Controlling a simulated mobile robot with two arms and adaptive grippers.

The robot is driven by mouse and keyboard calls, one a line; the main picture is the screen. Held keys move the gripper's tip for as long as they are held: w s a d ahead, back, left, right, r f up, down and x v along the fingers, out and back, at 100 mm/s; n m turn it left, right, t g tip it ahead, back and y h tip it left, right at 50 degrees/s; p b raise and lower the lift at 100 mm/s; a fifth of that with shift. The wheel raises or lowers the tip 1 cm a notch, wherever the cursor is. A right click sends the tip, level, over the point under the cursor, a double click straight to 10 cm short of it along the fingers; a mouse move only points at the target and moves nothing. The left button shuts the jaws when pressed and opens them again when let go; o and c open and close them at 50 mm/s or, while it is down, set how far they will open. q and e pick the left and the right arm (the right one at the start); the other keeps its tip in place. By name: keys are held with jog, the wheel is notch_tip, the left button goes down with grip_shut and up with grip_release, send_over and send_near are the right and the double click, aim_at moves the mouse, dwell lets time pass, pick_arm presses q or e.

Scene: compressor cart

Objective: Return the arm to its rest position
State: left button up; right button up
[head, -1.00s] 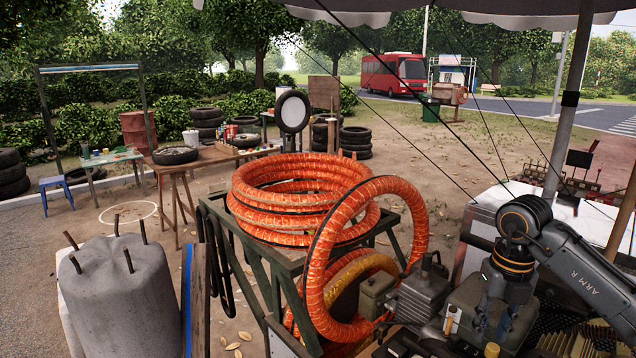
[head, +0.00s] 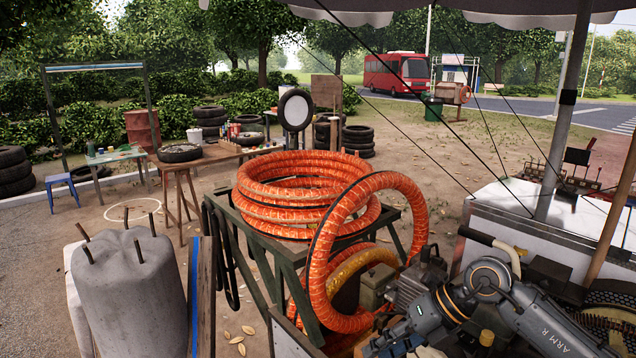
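My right arm (head: 545,322), marked "ARM R", reaches in from the lower right corner. It bends at a grey joint and runs down to the left over the compressor machinery. My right gripper (head: 392,343) is at the bottom edge, in front of the grey compressor (head: 410,285). Its fingertips are not clearly visible, so I cannot tell whether it is open or holds anything. My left arm and gripper are not in view.
Orange hose coils (head: 300,190) lie on a green metal stand (head: 290,250), with one loop hanging over its right side. A grey concrete block (head: 125,290) stands at the left. A canopy pole (head: 566,120) and a white-topped cart (head: 500,215) are at the right.

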jog(key=s+a+r+m+t+y, duration=0.3)
jog(key=a+r+m+t+y, duration=0.25)
jog(key=a+r+y, duration=0.6)
jog(key=w+d+f+m+t+h, duration=0.2)
jog(key=d+m+t+h, duration=0.45)
jog(key=m, duration=0.45)
jog(key=w+d+f+m+t+h, duration=0.2)
jog(key=d+m+t+h, duration=0.45)
jog(key=m, duration=0.35)
jog(key=s+d+f+m+g+h, duration=0.3)
jog(key=d+f+m+h, duration=0.35)
jog(key=f, duration=0.45)
jog(key=s+f+m+g, duration=0.2)
jog(key=s+f+g, duration=0.4)
jog(key=s+f, duration=0.45)
jog(key=s+f+m+g, duration=0.1)
jog(key=s+f+g, duration=0.6)
jog(key=s, duration=0.7)
notch_tip(320, 180, down, 26)
jog(key=r+g, duration=0.1)
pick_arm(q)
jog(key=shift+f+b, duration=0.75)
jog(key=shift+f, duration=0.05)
pick_arm(e)
jog(key=s+d+f, duration=0.2)
jog(key=s+f, duration=0.7)
jog(key=s+d+f+g, duration=0.1)
jog(key=s+f, duration=0.8)
jog(key=shift+d+f, duration=0.25)
jog(key=shift+d, duration=0.15)
